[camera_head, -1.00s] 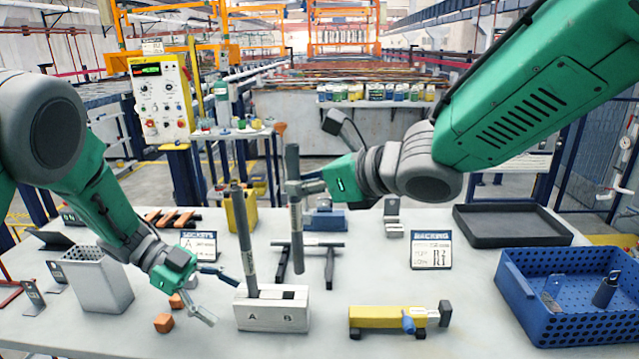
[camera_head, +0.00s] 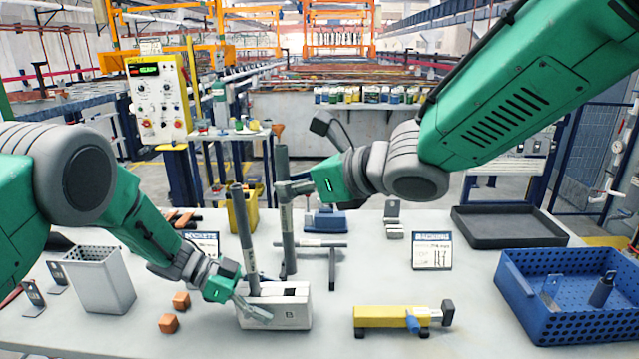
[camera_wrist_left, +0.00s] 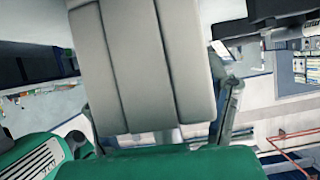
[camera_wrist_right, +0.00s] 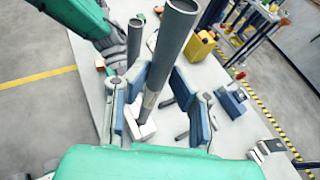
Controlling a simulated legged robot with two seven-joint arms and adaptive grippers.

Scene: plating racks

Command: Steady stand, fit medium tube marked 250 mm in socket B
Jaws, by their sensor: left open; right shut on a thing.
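The pale stand block (camera_head: 295,315) sits on the table, its B mark showing and its A mark hidden by my left gripper. A grey tube (camera_head: 244,235) stands in socket A, leaning slightly. My right gripper (camera_head: 288,190) is shut around another grey tube (camera_head: 288,240), near upright; its lower end looks just above or behind the socket B opening, and I cannot tell which. This tube (camera_wrist_right: 178,35) also shows between the right fingers. My left gripper (camera_head: 252,305) is open at the stand's left end, one finger across its front. No 250 mm mark is legible.
A yellow fixture (camera_head: 390,317) and a blue perforated crate (camera_head: 570,325) are to the right. A dark rack (camera_head: 333,262) stands behind. A pale perforated bin (camera_head: 100,285) is at left.

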